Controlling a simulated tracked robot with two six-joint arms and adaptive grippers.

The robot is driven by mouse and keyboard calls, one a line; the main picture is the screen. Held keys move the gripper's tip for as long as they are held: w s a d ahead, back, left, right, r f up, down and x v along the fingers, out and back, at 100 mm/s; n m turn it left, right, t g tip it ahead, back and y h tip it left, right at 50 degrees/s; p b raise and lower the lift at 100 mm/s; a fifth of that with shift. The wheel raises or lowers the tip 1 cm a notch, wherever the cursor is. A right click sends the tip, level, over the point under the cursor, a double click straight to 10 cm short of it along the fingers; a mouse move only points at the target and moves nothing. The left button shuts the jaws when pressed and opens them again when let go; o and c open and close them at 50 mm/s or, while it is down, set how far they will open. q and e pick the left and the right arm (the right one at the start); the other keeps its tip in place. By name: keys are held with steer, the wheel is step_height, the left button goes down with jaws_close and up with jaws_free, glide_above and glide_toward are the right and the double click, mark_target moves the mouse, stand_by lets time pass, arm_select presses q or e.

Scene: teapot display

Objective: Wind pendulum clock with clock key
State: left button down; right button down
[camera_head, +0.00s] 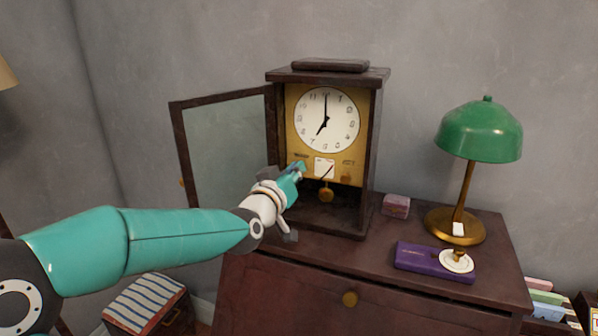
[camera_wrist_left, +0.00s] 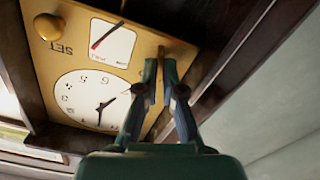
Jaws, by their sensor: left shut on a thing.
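The pendulum clock (camera_head: 325,66) stands on a dark wooden cabinet, its glass door (camera_head: 226,146) swung open to the left. Its dial (camera_head: 326,119) reads about seven, and the pendulum bob (camera_head: 326,195) hangs below. My left gripper (camera_head: 299,169) is at the lower left of the brass front plate, below the dial. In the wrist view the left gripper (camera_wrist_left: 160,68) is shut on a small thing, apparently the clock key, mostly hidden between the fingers. The dial also shows there, upside down (camera_wrist_left: 88,98), beside a knob marked SET (camera_wrist_left: 48,27). My right gripper is out of view.
A green lamp (camera_head: 480,130) stands on the right of the cabinet top (camera_head: 400,232). A purple box (camera_head: 420,260), a round white-and-gold object (camera_head: 456,262) and a small pink box (camera_head: 396,206) lie near it. A striped-top box (camera_head: 145,302) is low at the left.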

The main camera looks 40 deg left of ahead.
arm_select(q)
steer(key=m, duration=0.3)
steer(key=m+p, duration=0.1)
steer(key=m, duration=0.3)
steer(key=d+m, duration=0.1)
steer(key=m, duration=0.2)
steer(key=shift+w+r+m+p, duration=0.15)
steer(key=shift+r+m+p, duration=0.25)
steer(key=c, duration=1.3)
jaws_free()
steer(key=shift+d+f, duration=0.1)
steer(key=shift+d, duration=0.1)
steer(key=shift+a+f, duration=0.15)
